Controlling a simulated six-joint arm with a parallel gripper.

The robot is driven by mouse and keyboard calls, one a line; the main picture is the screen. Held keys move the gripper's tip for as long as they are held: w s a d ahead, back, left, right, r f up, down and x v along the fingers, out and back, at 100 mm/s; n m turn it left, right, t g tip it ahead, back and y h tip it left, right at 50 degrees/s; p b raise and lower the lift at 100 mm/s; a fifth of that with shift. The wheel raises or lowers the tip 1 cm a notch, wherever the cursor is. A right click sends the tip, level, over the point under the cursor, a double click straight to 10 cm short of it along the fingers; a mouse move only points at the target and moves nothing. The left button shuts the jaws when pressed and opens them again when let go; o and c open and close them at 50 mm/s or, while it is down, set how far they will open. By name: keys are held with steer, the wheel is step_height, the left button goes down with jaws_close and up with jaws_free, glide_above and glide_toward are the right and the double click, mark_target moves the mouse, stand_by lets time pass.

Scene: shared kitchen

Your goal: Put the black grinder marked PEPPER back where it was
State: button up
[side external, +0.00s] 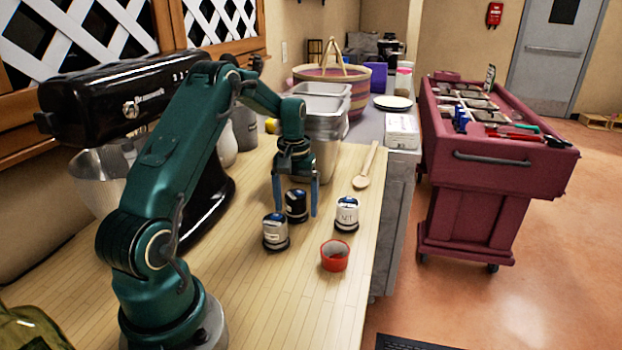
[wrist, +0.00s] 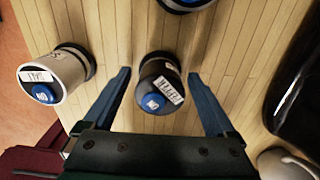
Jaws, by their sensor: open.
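The black grinder (side external: 296,206) stands upright on the wooden counter, with a blue top and a white label. In the wrist view, the black grinder (wrist: 158,72) sits between my two fingers, with a gap on each side; its label is upside down and hard to read. My gripper (side external: 295,213) points down over it, open and empty, its blue fingers either side of the grinder. A white grinder (side external: 347,214) stands to the right and also shows at left in the wrist view (wrist: 62,74). A grey-white grinder (side external: 275,232) stands in front, to the left.
A red cup (side external: 334,257) stands in front of the grinders. A wooden spoon (side external: 366,166) lies behind, near the counter's right edge. Steel containers (side external: 325,130) stand behind my gripper. A black stand mixer (side external: 120,98) is at left.

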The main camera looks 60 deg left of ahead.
mark_target(296, 193)
step_height(296, 193, up, 12)
steer(key=shift+r, duration=0.1)
steer(key=s+d+r+m+t+y, duration=0.1)
steer(key=s+d+r+m, duration=0.15)
steer(key=d, duration=0.45)
steer(key=s+d+r+m+t, duration=0.1)
steer(key=d+r+m, duration=0.1)
steer(key=d+r, duration=0.3)
steer(key=s+d+f+m+t+h, duration=0.1)
steer(key=s+d+f+m+t, duration=0.2)
steer(key=s+d, duration=0.7)
step_height(296, 193, down, 2)
steer(key=shift+s+d+f+m+t, duration=0.2)
steer(key=shift+s+d+m+t, duration=0.15)
steer(key=shift+d+m, duration=0.5)
steer(key=shift+d, duration=0.1)
